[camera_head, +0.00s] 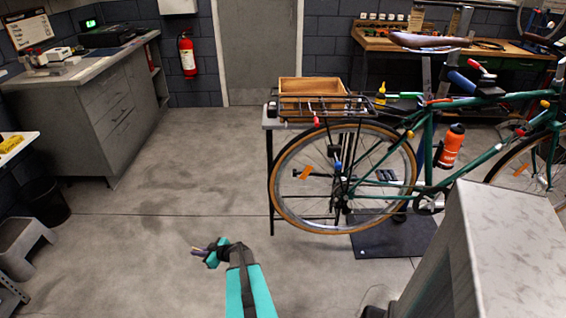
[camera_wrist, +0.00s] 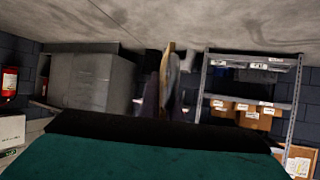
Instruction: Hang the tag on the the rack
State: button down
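The rack (camera_head: 335,106) is the black wire carrier over the rear wheel of the green bike, right of centre in the head view. My gripper (camera_head: 202,252) is low over open floor, left of and nearer than the rear wheel, well apart from the rack. In the wrist view my gripper (camera_wrist: 167,98) shows dark fingers close together around a thin tan piece. This piece, which looks like the tag (camera_wrist: 168,58), is seen nearly edge-on and sticks out past the fingers. Its face and any loop cannot be made out. The rack is not in the wrist view.
The bike (camera_head: 425,150) stands over a dark floor mat (camera_head: 395,240). A grey cabinet (camera_head: 105,110) is at left, a pale block (camera_head: 515,250) at front right. The floor between is clear.

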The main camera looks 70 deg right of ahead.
jog(key=s+d+r+n+g+y+p, duration=0.1)
jog(key=s+r+n+g+y+p, duration=0.2)
jog(key=r, duration=0.5)
jog(key=s+d+r+n+g+p, duration=0.1)
jog(key=s+r+n+g+p, duration=0.3)
jog(key=r, duration=0.4)
jog(key=s+d+r+n+g+h+p, duration=0.1)
jog(key=s+d+r+g+h+p, duration=0.1)
jog(key=s+r, duration=0.7)
jog(key=s+d+r+n+g+h+p, duration=0.1)
jog(key=s+d+r+g+h+p, duration=0.1)
jog(key=s+d+r, duration=0.4)
jog(key=s+d+r+n+g+h+p, duration=0.1)
jog(key=s+d+r+g+p, duration=0.3)
jog(key=s+r, duration=0.8)
notch_tip(320, 180, up, 3)
jog(key=shift+d+r+g+h+p, duration=0.1)
jog(key=shift+d+g+h+p, duration=0.3)
jog(key=shift+h+p, duration=0.4)
jog(key=shift+w+d, duration=0.1)
jog(key=shift+d, duration=0.15)
jog(key=w+d+f+b, duration=0.1)
jog(key=w+d, duration=0.2)
jog(key=d, duration=0.5)
jog(key=shift+w+d+f+b, duration=0.2)
jog(key=shift+d+f+b, duration=0.05)
jog(key=shift+d+b, duration=0.15)
